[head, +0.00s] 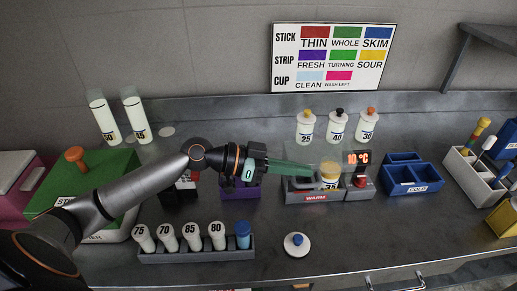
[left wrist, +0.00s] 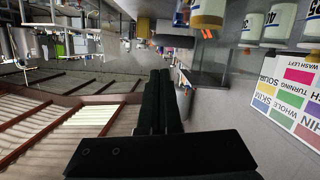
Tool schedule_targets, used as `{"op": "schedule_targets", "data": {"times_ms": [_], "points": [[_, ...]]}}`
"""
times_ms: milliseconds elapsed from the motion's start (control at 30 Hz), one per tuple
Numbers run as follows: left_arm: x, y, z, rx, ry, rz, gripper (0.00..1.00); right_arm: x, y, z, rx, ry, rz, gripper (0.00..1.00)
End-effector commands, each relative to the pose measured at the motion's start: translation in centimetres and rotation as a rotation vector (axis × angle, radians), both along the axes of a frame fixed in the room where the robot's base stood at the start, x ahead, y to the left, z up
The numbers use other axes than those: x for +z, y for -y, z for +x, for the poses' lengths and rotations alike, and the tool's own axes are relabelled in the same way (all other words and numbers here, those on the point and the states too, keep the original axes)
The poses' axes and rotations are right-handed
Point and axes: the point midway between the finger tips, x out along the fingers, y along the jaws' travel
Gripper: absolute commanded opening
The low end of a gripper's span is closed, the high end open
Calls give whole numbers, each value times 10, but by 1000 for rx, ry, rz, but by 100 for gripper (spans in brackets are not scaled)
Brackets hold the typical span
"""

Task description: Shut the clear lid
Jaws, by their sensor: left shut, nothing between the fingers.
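The grey warmer (head: 300,197) with a red WARM label stands at centre right. A yellow-capped bottle (head: 329,172) sits in it. The clear lid is hard to make out in the head view; a see-through grey panel in the left wrist view (left wrist: 210,62), just beyond the fingertips, looks like it. I cannot tell its exact angle. My left gripper (head: 308,170) reaches in from the left, its fingers shut and empty, with the tips above the warmer's left part. The fingers also show shut together in the left wrist view (left wrist: 159,75). My right gripper is not in view.
A display reading 10 °C (head: 357,157) and a red knob (head: 360,181) are at the warmer's right. Capped bottles (head: 337,128) stand behind; a blue bin (head: 410,175) is to the right. A bottle rack (head: 195,256) and a white-and-blue round object (head: 296,244) are in front.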

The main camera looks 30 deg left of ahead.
Motion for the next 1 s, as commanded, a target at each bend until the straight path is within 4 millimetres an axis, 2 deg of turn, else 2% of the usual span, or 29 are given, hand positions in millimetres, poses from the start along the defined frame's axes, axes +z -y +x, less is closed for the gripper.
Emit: {"op": "schedule_targets", "data": {"times_ms": [33, 67, 167, 500, 700, 1000], "points": [[17, 3, 1, 0, 1, -2, 0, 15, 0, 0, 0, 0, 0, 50], [22, 5, 1, 0, 1, -2, 0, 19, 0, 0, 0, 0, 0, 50], [13, -10, -7, 5, -3, 4, 0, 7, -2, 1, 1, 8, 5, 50], [27, -53, -34, 4, -5, 1, 0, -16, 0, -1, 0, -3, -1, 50], [34, -69, -44, 3, -4, -1, 0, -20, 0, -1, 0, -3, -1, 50], [38, -78, -50, 1, -2, 0, 0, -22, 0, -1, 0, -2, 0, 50]]}}
